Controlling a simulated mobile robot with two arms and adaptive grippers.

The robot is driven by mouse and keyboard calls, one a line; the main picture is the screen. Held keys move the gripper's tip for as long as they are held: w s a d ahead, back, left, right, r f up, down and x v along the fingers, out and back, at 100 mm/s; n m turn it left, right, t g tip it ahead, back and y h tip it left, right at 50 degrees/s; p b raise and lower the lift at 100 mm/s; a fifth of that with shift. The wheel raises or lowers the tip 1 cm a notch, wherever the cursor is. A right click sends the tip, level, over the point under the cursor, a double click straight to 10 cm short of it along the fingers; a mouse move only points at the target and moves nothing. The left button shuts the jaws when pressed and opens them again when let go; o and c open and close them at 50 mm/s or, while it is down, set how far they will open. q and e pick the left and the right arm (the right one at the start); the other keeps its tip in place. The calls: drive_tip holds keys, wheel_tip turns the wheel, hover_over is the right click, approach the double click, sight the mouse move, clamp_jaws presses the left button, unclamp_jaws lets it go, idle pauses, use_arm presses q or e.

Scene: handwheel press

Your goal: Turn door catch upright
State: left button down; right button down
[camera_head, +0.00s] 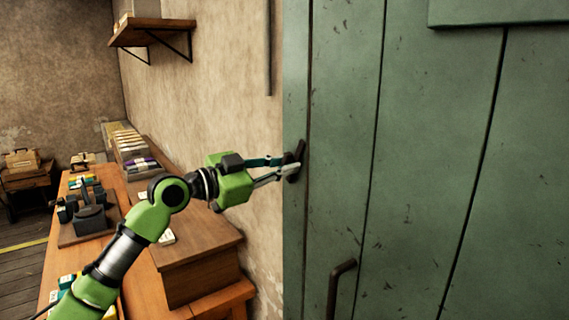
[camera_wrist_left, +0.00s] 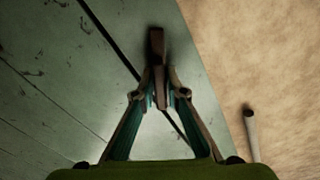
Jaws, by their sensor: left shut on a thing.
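The green plank door (camera_head: 420,170) fills the right half of the head view. Its dark catch (camera_head: 296,160) sits near the door's left edge and looks close to upright, with a slight tilt. My left gripper (camera_head: 284,167) reaches it from the left, with its fingers at the catch. In the left wrist view the catch (camera_wrist_left: 158,75) stands between the two fingertips of my left gripper (camera_wrist_left: 158,97), which are shut on it. The fingers cover part of the catch. My right gripper is in neither view.
A dark door handle (camera_head: 340,285) is lower on the door. A wooden box (camera_head: 195,262) and a workbench (camera_head: 62,250) with a small press (camera_head: 90,215) stand at the left, below my arm. A wall shelf (camera_head: 150,32) hangs above.

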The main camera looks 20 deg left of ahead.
use_arm(q)
drive_tip(key=n+p, duration=0.1)
drive_tip(key=n, duration=0.4)
drive_tip(key=shift+r, duration=0.1)
idle(0.5)
drive_tip(key=c, duration=2.1)
unclamp_jaws()
drive_tip(key=shift+c, duration=0.2)
drive_tip(key=shift+s+a, duration=0.15)
drive_tip(key=v, duration=1.1)
drive_tip(key=shift+s+a, duration=0.2)
drive_tip(key=shift+s, duration=0.05)
